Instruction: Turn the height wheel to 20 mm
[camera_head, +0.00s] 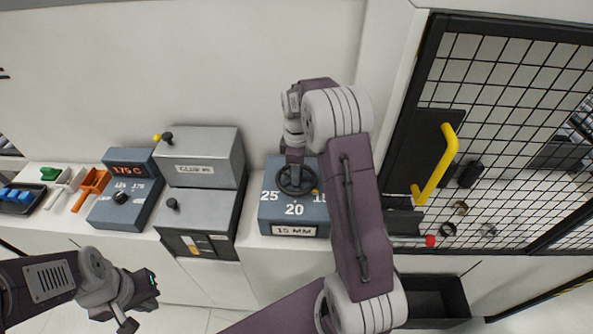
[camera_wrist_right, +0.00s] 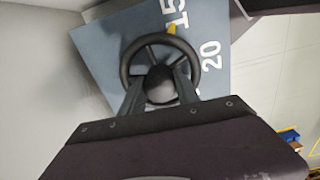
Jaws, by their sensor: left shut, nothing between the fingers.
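The height wheel (camera_head: 296,181) is a dark spoked handwheel on a blue-grey box (camera_head: 268,213) marked 25, 20 and 15. A plate (camera_head: 295,230) on the box front reads 15 MM. The wheel also shows in the right wrist view (camera_wrist_right: 128,62), its yellow pointer (camera_wrist_right: 171,29) beside the 15. My right gripper (camera_head: 295,160) reaches down onto the wheel; in the wrist view its fingers (camera_wrist_right: 160,92) stand on both sides of the round hub and appear shut on it. My left gripper (camera_head: 129,323) is shut and empty at lower left, away from the wheel.
Left of the wheel stand a grey glue unit (camera_head: 200,170) and a dial box (camera_head: 125,190) with a red 175 C display. Orange and white clamps (camera_head: 90,187) lie farther left. A mesh guard (camera_head: 500,130) with a yellow handle (camera_head: 446,160) is at right, a black bin (camera_head: 437,300) below.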

